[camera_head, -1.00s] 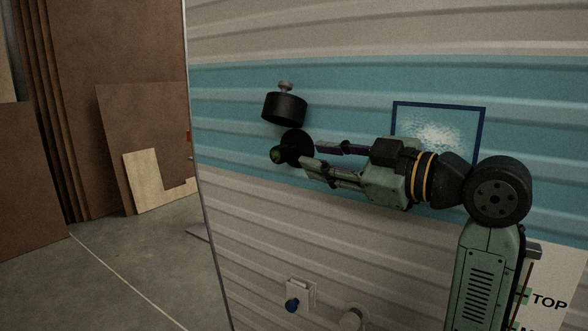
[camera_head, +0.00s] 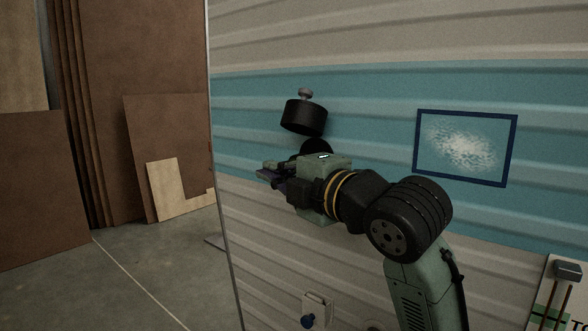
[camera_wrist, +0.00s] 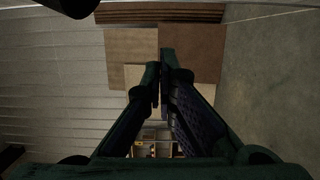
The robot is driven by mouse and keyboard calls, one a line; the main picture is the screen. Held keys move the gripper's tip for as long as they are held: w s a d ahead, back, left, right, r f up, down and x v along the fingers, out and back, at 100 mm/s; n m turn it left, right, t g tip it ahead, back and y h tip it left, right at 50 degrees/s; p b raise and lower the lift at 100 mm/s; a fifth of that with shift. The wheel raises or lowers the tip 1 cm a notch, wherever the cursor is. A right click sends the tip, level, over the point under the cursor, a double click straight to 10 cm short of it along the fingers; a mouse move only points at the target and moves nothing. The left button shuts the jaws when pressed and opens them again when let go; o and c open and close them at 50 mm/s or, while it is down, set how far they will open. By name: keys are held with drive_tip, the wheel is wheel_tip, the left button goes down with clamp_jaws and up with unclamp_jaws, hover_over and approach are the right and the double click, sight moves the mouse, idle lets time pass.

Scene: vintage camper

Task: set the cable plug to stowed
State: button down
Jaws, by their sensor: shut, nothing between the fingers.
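I cannot tell for sure which part is the cable plug. A black cylinder with a pale knob on top (camera_head: 304,117) stands out from the blue band of the camper wall. Just below it is a black round fitting (camera_head: 317,147), mostly hidden behind my gripper. My gripper (camera_head: 265,171) points left in front of the wall, its tips left of and below the fitting. In the wrist view the fingers (camera_wrist: 161,78) are together and hold nothing. A dark rounded part (camera_wrist: 72,6) shows at the top left of the wrist view; I cannot tell which part it is.
A pale wall plate with a blue knob (camera_head: 308,320) is low on the wall. A blue-framed picture (camera_head: 465,148) hangs right of my arm. Brown boards (camera_head: 165,110) stand at the back left. The grey floor (camera_head: 110,280) left of the camper's edge is clear.

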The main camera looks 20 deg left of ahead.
drive_tip(key=shift+w+d+p, duration=0.15)
drive_tip(key=shift+w+d, duration=0.3)
drive_tip(key=shift+w, duration=0.4)
drive_tip(key=shift+w+d+p, duration=0.15)
drive_tip(key=shift+w+d, duration=0.25)
drive_tip(key=shift+w, duration=0.4)
drive_tip(key=w, duration=0.1)
drive_tip(key=w+d, duration=0.1)
drive_tip(key=w, duration=0.2)
drive_tip(key=shift+d, duration=0.25)
